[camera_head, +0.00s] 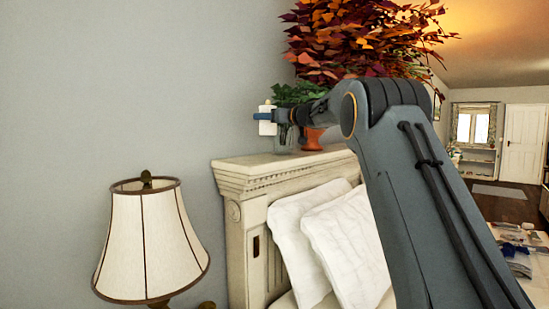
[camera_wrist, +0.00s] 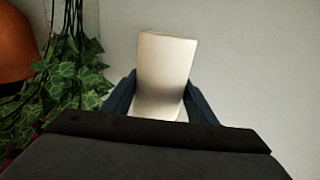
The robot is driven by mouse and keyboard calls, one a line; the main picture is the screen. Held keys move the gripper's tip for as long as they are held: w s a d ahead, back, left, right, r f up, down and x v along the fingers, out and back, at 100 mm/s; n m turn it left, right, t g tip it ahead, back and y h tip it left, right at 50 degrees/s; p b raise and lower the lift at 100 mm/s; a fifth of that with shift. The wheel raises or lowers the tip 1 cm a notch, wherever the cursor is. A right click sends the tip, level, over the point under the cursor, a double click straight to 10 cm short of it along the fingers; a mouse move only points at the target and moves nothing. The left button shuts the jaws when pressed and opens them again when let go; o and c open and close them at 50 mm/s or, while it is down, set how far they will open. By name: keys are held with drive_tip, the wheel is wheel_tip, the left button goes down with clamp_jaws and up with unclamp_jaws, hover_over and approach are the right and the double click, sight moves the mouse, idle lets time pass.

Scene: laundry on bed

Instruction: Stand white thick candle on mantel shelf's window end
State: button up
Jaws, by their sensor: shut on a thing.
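The white thick candle (camera_head: 267,127) is in my gripper (camera_head: 264,116), above the left end of the cream mantel shelf (camera_head: 235,164). In the wrist view the candle (camera_wrist: 165,65) stands between the two blue fingers of my gripper (camera_wrist: 160,97), which are shut on it. It looks close to upright in the head view. Its base seems clear of the shelf top, though the gap is hard to judge.
An orange pot (camera_head: 312,140) with green ivy (camera_head: 298,93) stands just right of the candle; a glass vessel (camera_head: 286,138) is between. Red-orange foliage (camera_head: 355,40) hangs above. A lamp (camera_head: 150,245) is at lower left. Pillows (camera_head: 340,240) lie below. A window (camera_head: 472,125) is far right.

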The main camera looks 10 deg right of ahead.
sight(270, 132)
drive_tip(key=f, duration=0.4)
drive_tip(key=d+f, duration=0.1)
drive_tip(key=f, duration=0.1)
drive_tip(key=shift+w, duration=0.1)
drive_tip(key=shift+f+p, duration=0.6)
drive_tip(key=shift+f, duration=1.3)
drive_tip(key=shift+a+f, duration=0.1)
drive_tip(key=shift+f, duration=0.05)
drive_tip(key=o, duration=1.3)
drive_tip(key=shift+c, duration=0.2)
drive_tip(key=shift+r, duration=0.2)
drive_tip(key=b+v, duration=0.3)
drive_tip(key=v, duration=0.9)
drive_tip(key=shift+b, duration=0.35)
